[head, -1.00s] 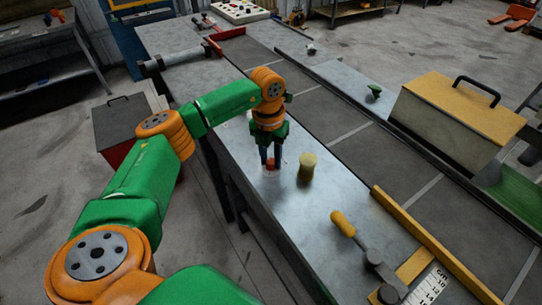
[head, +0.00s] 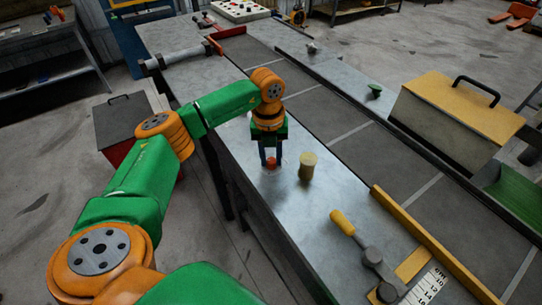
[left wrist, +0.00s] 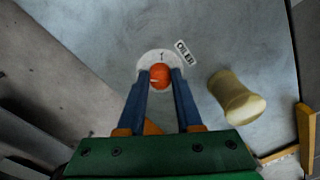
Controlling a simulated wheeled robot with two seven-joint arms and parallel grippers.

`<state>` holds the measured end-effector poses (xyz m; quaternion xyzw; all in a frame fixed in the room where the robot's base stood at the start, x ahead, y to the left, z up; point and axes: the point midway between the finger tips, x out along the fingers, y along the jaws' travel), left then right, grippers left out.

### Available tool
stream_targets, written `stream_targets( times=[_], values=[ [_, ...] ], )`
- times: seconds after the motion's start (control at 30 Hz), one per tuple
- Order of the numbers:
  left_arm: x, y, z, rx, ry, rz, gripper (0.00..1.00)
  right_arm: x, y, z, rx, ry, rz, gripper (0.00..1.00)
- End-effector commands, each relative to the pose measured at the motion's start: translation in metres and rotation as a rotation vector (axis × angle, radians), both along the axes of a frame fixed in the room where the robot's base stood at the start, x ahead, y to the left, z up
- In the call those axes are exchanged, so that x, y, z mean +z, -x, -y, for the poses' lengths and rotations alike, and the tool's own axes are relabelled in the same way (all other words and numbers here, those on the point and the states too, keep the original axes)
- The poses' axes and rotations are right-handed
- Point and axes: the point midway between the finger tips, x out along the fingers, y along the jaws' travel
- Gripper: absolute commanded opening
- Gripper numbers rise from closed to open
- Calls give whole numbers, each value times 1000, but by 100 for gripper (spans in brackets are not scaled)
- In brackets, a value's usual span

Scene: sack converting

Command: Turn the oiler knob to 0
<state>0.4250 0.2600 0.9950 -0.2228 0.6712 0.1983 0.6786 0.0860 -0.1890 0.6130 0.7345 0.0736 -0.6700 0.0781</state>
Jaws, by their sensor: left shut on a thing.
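The oiler knob is a small orange-red knob (head: 271,162) on the bench top. In the left wrist view the knob (left wrist: 160,76) sits on a round white dial plate (left wrist: 148,60). A small dark mark shows on the plate just beyond the knob; other marks are hidden or too small to read. A label reading OILER (left wrist: 183,52) lies beside the plate. My left gripper (head: 271,160) points down, its blue fingers shut on the knob, one on each side; they also show in the left wrist view (left wrist: 160,82). My right gripper is out of view.
A yellowish cylinder (head: 307,168) stands close to the right of the knob. A yellow-handled tool (head: 356,238) and a yellow rail (head: 425,245) lie nearer on the bench. A dark conveyor (head: 355,148) runs alongside. A yellow-lidded box (head: 450,115) stands beyond it.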

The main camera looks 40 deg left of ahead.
Motion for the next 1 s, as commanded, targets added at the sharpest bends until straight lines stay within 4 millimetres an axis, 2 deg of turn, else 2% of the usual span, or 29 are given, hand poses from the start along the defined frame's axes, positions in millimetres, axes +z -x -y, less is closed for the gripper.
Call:
stream_targets(
  times=[0.27, 0.3, 0.37, 0.4, 0.7, 0.77, 1.0],
  values=[
    [2, -1, 0, 1, 0, 6, 0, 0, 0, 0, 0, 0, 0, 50],
    [2, -1, 0, 1, 0, 6, 45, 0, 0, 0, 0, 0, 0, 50],
    [2, -1, 0, 1, 0, 5, 61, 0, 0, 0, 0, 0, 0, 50],
    [1, -1, 0, 1, 1, 4, 64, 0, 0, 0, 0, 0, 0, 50],
    [4, -1, 0, 0, 1, 3, 64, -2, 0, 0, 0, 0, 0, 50],
    [12, -1, 0, -1, 0, 6, 64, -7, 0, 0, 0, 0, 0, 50],
    [61, 0, -2, 0, 0, 6, 64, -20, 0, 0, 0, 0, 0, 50]
  ],
)
